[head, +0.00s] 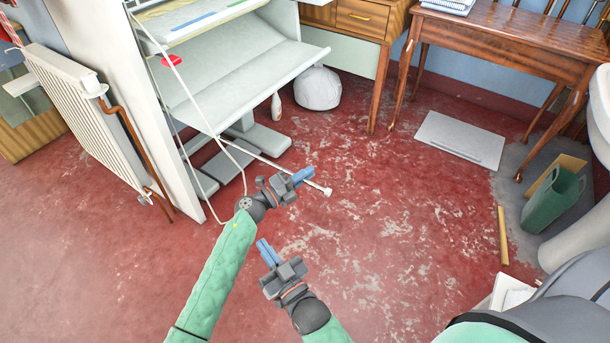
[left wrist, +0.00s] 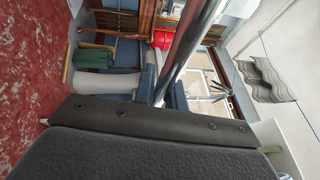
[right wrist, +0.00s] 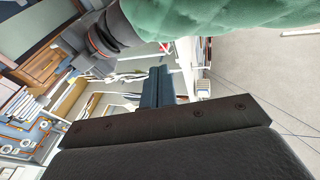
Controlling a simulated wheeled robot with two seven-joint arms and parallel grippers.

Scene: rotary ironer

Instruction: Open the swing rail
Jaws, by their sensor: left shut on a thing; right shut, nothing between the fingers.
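The swing rail (head: 318,186) is a thin white rod with a small end cap. It sticks out from the white rotary ironer (head: 225,88) at the upper left, over the red floor. My left gripper (head: 303,176) is shut on the rail near its outer end. In the left wrist view the rail (left wrist: 195,42) runs as a grey bar between the blue fingers. My right gripper (head: 264,246) is shut and empty, below and apart from the rail. Its blue fingers (right wrist: 157,85) are together in the right wrist view.
A radiator (head: 75,95) and white panel stand left of the ironer. A bottle (head: 276,106) and a white rounded bundle (head: 318,88) stand behind the rail. A wooden table (head: 500,40), floor plate (head: 462,140) and green bin (head: 552,199) are right. The middle floor is clear.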

